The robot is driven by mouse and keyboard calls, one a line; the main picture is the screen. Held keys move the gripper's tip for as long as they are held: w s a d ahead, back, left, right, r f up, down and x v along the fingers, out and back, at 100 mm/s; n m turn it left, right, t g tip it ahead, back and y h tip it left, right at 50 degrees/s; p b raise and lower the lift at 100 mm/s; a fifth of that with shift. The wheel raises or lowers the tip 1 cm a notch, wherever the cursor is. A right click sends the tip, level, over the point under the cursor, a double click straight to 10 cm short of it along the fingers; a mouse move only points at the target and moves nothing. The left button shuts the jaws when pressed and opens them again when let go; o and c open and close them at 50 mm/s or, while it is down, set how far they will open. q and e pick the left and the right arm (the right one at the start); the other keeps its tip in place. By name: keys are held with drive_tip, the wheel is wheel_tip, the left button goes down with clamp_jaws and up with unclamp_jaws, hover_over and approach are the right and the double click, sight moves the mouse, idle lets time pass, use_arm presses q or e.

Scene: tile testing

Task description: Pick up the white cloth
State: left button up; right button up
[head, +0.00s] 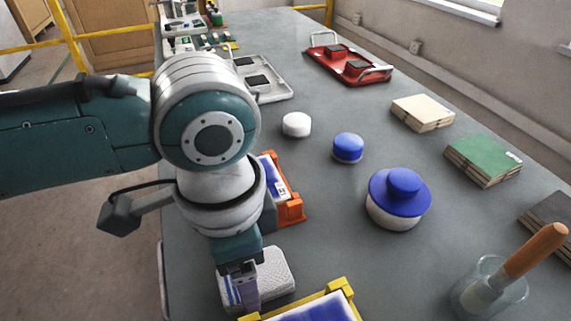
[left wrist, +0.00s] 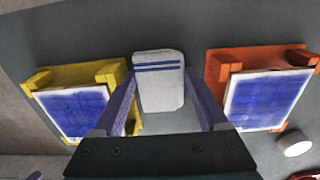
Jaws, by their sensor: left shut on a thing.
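The white cloth (head: 270,274) is a folded, textured block with blue stripes. It lies on the grey table at the bottom of the head view, between an orange holder and a yellow holder. It also shows in the left wrist view (left wrist: 159,95), between the two fingers. My left gripper (head: 246,292) points down at the cloth and is shut on it, one finger along each side. The left gripper also shows in the left wrist view (left wrist: 162,85). The cloth appears to be at table level; I cannot tell whether it touches the table. My right gripper is not in view.
The orange holder (head: 292,211) and yellow holder (head: 344,290) with blue-faced tiles flank the cloth closely.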

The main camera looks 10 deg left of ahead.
use_arm(q)
drive_tip(key=shift+c, duration=0.8)
wheel_tip(320, 180, up, 20)
drive_tip(key=p, duration=0.4)
